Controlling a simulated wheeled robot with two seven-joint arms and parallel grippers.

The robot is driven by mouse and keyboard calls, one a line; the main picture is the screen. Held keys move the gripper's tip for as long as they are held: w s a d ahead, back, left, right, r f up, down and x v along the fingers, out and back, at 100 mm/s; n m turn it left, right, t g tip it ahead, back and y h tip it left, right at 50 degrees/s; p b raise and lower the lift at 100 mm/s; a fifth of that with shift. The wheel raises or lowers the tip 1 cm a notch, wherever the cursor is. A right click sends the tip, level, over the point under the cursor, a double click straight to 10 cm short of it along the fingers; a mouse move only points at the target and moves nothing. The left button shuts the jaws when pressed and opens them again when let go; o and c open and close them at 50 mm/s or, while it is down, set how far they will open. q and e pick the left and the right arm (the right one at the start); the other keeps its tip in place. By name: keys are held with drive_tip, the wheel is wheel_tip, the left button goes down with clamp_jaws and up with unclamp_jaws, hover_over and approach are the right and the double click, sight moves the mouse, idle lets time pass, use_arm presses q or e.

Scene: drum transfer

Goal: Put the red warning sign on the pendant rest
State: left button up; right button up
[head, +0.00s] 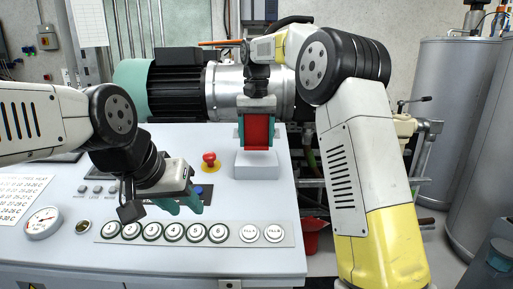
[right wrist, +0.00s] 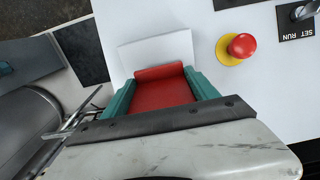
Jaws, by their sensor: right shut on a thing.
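The red warning sign (head: 257,131) is held between the teal fingers of my right gripper (head: 257,128), which is shut on it. In the right wrist view the sign (right wrist: 162,92) shows as a red folded piece between the two fingers (right wrist: 160,98). The white block on the console, which looks like the pendant rest (head: 257,171), is directly below the sign; it also shows in the right wrist view (right wrist: 155,52). I cannot tell whether sign and block touch. My left gripper (head: 182,205) is empty over the console, its teal fingers apart.
A red emergency button (head: 209,158) stands on the console left of the block. A row of numbered buttons (head: 195,232) and a gauge (head: 42,222) lie toward the front. A motor (head: 178,85) stands behind, and grey tanks (head: 450,90) stand at the right.

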sight(257, 145)
drive_tip(key=shift+s+f, duration=0.1)
drive_tip(key=shift+f, duration=1.35)
drive_tip(key=shift+f, duration=0.1)
drive_tip(key=o, duration=1.4)
drive_tip(key=shift+c, duration=0.2)
